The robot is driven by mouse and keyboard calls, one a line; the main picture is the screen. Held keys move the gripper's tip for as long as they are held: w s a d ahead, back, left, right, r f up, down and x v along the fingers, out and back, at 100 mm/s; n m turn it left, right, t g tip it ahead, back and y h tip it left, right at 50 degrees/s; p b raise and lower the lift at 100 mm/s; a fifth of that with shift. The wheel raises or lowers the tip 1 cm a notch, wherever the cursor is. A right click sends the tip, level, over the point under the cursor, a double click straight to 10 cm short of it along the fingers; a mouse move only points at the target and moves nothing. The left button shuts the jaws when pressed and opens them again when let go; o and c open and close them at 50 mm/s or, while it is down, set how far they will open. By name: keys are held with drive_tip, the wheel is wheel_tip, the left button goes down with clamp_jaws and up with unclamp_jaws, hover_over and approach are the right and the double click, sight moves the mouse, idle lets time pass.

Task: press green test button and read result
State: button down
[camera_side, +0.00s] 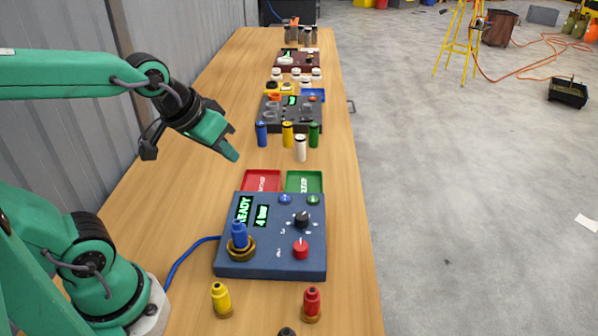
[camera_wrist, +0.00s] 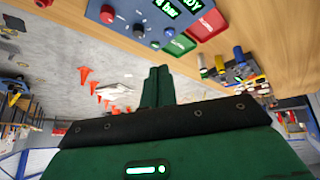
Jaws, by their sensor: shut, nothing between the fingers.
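The blue test panel (camera_side: 268,262) lies on the bench, with a small green button (camera_side: 313,199) at its far right corner. A blue button (camera_side: 285,199) is left of it. The green displays (camera_side: 262,216) show "READY" and what looks like "4 bar". A blue cylinder (camera_side: 238,236) stands upright in a brass socket on the panel. My gripper (camera_side: 230,154) is shut and empty, in the air beyond the panel and left of the buttons, touching nothing. In the wrist view its closed fingers (camera_wrist: 158,85) point toward the panel (camera_wrist: 135,12).
A red tray (camera_side: 261,181) and a green tray (camera_side: 304,182) lie just beyond the panel. Blue, yellow, green and white cylinders (camera_side: 300,149) stand farther back. Yellow (camera_side: 221,299) and red (camera_side: 312,303) cylinders stand in front. A blue cable (camera_side: 188,255) leaves the panel's left side.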

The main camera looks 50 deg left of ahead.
drive_tip(key=w+d+f+n+t, duration=0.1)
drive_tip(key=w+f+n, duration=0.2)
drive_tip(key=w, duration=0.7)
drive_tip(key=n+t, duration=0.2)
drive_tip(key=n, duration=0.2)
hover_over(310, 201)
wheel_tip(310, 201, down, 7)
drive_tip(key=shift+r, duration=0.2)
drive_tip(key=shift+f, duration=0.1)
drive_tip(key=shift+f, duration=4.35)
drive_tip(key=shift+f, duration=0.85)
drive_tip(key=shift+r, duration=0.9)
